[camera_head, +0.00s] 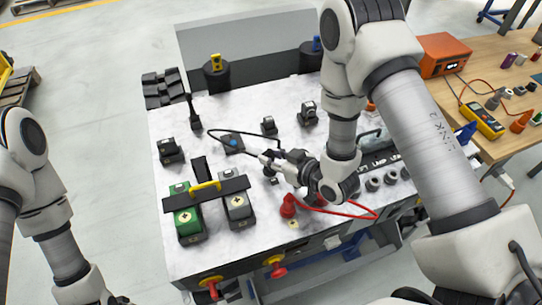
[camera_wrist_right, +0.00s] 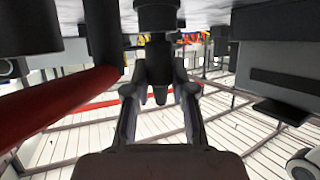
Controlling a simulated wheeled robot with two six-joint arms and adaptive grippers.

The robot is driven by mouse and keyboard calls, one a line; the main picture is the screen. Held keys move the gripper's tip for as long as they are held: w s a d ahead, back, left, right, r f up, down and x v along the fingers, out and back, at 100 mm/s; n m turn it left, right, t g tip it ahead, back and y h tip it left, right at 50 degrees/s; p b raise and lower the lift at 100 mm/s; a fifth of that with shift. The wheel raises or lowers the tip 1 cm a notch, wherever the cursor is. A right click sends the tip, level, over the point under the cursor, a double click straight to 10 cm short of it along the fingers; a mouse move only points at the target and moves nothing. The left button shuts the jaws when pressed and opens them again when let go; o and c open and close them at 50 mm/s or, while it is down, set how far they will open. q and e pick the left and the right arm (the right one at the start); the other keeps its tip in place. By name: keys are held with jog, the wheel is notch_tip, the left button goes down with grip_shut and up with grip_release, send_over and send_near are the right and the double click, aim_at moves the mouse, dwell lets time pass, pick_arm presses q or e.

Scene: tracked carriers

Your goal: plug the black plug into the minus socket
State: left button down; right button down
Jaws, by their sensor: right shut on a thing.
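My right gripper (camera_head: 276,166) is shut on the black plug (camera_wrist_right: 158,60) above the white panel top (camera_head: 240,105). In the right wrist view the plug stands between the two fingers (camera_wrist_right: 160,92). A thin black cable arches to the gripper from the left. A small dark round part (camera_head: 272,181) shows just below the gripper; I cannot tell whether it is the minus socket or part of the plug. Whether the plug is seated is hidden. My left arm is at the left edge; its gripper is out of view.
A red plug (camera_head: 288,207) with a red cable (camera_head: 350,213) stands close in front of the gripper. Green and grey blocks (camera_head: 188,222) under a yellow handle are at the left. Several dark blocks stand farther back. A tool table (camera_head: 500,90) is at the right.

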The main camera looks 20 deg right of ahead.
jog(key=shift+f+b, duration=0.3)
jog(key=shift+f, duration=0.1)
jog(key=c, duration=0.9)
grip_release()
